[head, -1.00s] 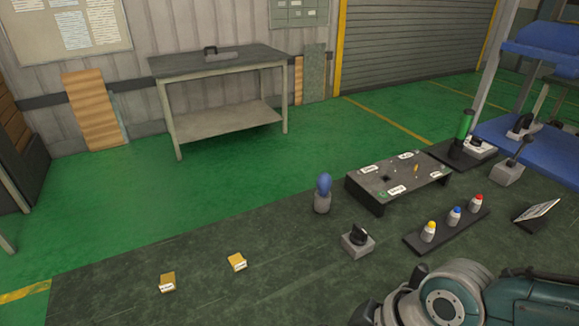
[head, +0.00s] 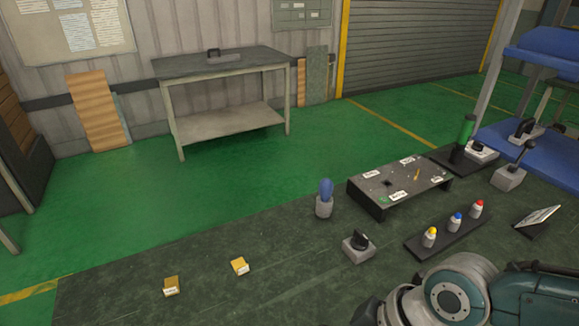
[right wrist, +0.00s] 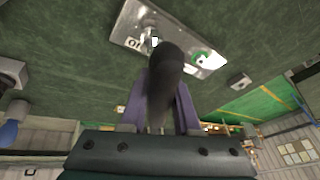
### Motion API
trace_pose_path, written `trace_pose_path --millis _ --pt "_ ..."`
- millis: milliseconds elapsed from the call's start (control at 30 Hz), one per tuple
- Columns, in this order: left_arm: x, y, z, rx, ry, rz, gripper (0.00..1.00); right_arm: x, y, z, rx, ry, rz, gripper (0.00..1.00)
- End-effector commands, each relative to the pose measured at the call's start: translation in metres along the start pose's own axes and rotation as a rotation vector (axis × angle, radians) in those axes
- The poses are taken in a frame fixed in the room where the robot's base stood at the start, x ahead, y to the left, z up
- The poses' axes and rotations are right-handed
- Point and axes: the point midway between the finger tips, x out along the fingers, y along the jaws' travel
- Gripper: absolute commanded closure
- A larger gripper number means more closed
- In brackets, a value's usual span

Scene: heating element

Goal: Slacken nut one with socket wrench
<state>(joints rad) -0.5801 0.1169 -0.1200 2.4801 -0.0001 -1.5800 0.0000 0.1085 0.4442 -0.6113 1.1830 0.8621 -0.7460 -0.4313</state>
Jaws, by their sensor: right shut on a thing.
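In the right wrist view my right gripper (right wrist: 160,112) has its purple fingers shut on a dark, rounded tool handle (right wrist: 165,72), which I take to be the socket wrench. The handle points away from the palm, and its far end partly covers a pale metal plate (right wrist: 185,55). The plate carries a label reading "10" and a green ring (right wrist: 201,57). I cannot make out nut one or tell whether the tool touches anything. The head view shows my right arm at the lower right, but neither gripper.
In the head view a dark raised panel (head: 378,207) stands on the dark bench. Near it are a blue-handled tool in a grey holder (head: 324,207), a black-knobbed block (head: 357,249) and a strip of capped bottles (head: 427,251). Two yellow blocks (head: 240,266) lie left, with clear surface around.

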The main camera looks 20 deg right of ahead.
Motion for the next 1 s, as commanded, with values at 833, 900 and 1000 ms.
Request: trace_pose_path --millis 833,900,1000 --pt "-0.038 -0.003 -0.012 0.005 -0.001 -0.004 0.50 -0.038 -0.007 -0.015 0.000 -0.001 0.000 1.00" --pt "-0.038 -0.002 -0.012 0.004 -0.001 -0.003 0.50 -0.038 -0.007 -0.016 0.000 -0.001 0.000 1.00" --pt "-0.037 -0.002 -0.012 0.001 0.000 -0.001 0.50 -0.037 -0.007 -0.015 0.000 -0.001 0.000 1.00"
